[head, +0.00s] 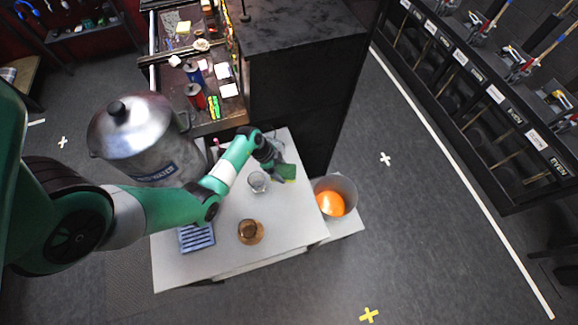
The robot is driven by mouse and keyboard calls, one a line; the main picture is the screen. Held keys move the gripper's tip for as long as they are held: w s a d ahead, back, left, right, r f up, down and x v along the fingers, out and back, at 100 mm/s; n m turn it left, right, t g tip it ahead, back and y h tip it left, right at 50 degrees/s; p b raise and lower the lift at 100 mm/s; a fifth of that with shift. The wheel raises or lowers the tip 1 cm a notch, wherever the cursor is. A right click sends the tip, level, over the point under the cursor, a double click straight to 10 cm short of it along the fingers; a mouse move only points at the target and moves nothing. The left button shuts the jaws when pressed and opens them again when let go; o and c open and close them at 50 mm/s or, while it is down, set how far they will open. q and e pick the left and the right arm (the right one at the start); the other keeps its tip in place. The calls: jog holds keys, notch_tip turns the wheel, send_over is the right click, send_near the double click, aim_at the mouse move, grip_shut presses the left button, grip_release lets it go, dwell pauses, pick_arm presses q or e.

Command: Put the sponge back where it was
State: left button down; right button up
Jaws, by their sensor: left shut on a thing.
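A green sponge (287,172) is at the far right part of the white table (290,227). My left gripper (277,166) is shut on the sponge, reaching in from the left. I cannot tell whether the sponge touches the tabletop. A blue slotted rack or tray (196,238) lies at the table's front left, partly hidden by my arm. My right gripper is not in view.
A clear glass (258,182) and a brown round jar (250,231) stand on the table. A large metal pot (135,140) is at left. A grey bucket (345,188) with an orange ball (330,203) stands right of the table. A dark cabinet (290,95) rises behind.

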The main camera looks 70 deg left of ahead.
aim_at(288, 169)
pick_arm(q)
jog(key=w+f+b, duration=0.1)
jog(key=w+a+f+b, duration=0.1)
jog(key=f, duration=0.1)
jog(key=w+f+b, duration=0.1)
jog(key=f, duration=0.1)
jog(key=shift+w+a+f, duration=0.1)
jog(key=shift+a, duration=0.3)
jog(key=shift+w+a, duration=0.1)
jog(key=shift+w, duration=0.05)
jog(key=shift+w+a+f+b, duration=0.1)
jog(key=shift+w+f+b, duration=0.05)
jog(key=shift+f+b, duration=1.4)
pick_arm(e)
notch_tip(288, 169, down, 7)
pick_arm(q)
jog(key=shift+f, duration=0.2)
jog(key=shift+f, duration=0.15)
grip_release()
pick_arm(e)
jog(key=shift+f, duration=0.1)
